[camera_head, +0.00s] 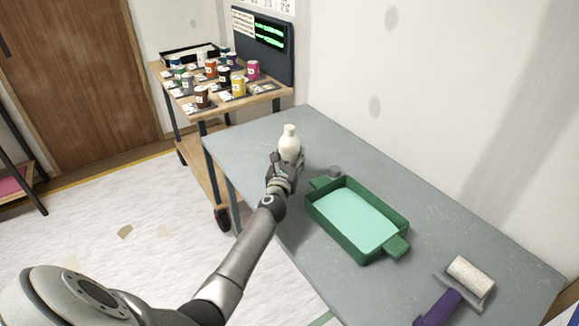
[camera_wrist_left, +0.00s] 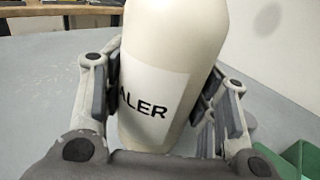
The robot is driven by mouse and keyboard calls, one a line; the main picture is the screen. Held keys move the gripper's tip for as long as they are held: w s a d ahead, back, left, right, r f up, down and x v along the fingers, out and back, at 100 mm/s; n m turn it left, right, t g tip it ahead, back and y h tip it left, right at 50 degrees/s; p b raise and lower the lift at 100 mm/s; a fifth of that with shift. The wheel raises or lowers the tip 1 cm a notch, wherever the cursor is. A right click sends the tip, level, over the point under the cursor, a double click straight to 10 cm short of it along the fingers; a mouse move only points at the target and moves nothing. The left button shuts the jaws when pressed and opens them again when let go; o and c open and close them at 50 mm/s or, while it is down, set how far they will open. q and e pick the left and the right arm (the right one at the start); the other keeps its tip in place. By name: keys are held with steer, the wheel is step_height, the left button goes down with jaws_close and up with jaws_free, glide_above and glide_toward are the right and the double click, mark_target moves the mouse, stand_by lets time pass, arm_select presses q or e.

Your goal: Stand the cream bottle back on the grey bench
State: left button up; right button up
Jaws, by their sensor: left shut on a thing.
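The cream bottle (camera_head: 289,143) is near the far left part of the grey bench (camera_head: 345,152) and looks upright in the head view. My left gripper (camera_head: 284,165) is shut on it. In the left wrist view the bottle (camera_wrist_left: 170,60) stands between the two fingers and bears a white label ending in "ALER". Its base is hidden low between the fingers, so I cannot tell whether it touches the bench or hangs just above it. My right gripper is not in view.
A green tray (camera_head: 315,208) with pale green liquid lies right of my left gripper, with a small grey item (camera_head: 334,172) beside it. A paint roller (camera_head: 470,271) with a purple handle lies at the near right. A wooden cart (camera_head: 213,106) with several small pots stands beyond the bench.

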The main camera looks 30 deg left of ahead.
arm_select(q)
steer(key=shift+f+b, duration=0.3)
steer(key=shift+f, duration=0.65)
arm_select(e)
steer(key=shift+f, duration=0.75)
arm_select(q)
steer(key=shift+f, duration=0.2)
steer(key=o, duration=1.1)
steer(key=shift+o, duration=0.7)
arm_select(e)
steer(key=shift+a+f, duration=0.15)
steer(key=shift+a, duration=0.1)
